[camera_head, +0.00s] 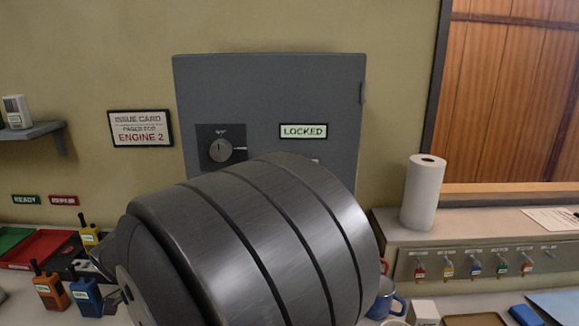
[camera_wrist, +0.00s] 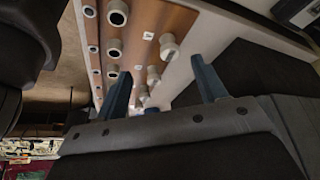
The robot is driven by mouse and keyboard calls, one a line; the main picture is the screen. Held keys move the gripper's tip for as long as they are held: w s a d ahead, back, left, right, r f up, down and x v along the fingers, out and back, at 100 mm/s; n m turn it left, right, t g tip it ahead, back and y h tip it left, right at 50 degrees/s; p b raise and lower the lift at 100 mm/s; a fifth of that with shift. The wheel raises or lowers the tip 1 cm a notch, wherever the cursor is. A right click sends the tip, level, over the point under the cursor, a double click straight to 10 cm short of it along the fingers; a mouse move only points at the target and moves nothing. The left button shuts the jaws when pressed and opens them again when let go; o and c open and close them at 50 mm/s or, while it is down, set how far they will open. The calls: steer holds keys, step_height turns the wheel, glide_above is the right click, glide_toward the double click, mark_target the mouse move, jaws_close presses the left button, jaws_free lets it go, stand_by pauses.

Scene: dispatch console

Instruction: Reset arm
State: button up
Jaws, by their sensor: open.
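My gripper (camera_wrist: 163,90) shows in the wrist view, its two blue-grey fingers spread well apart with nothing between them. Behind the fingers is a brown panel (camera_wrist: 130,50) with several pale round knobs or pegs; I cannot tell how far off it is. In the head view my large dark arm link (camera_head: 250,245) fills the lower middle and hides part of the counter and the lower part of the grey cabinet (camera_head: 268,90). The gripper itself is not clear in the head view.
The cabinet carries a LOCKED sign (camera_head: 303,131) and a lock dial (camera_head: 221,150). At left are an orange radio (camera_head: 50,291), a blue radio (camera_head: 86,297) and a red tray (camera_head: 38,248). At right are a paper roll (camera_head: 423,192), a key rack (camera_head: 478,263) and a blue mug (camera_head: 385,299).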

steer(key=w+d+r+n, duration=0.1)
steer(key=d, duration=0.5)
steer(key=shift+w+r, duration=0.15)
steer(key=shift+r, duration=0.05)
steer(key=shift+o, duration=0.2)
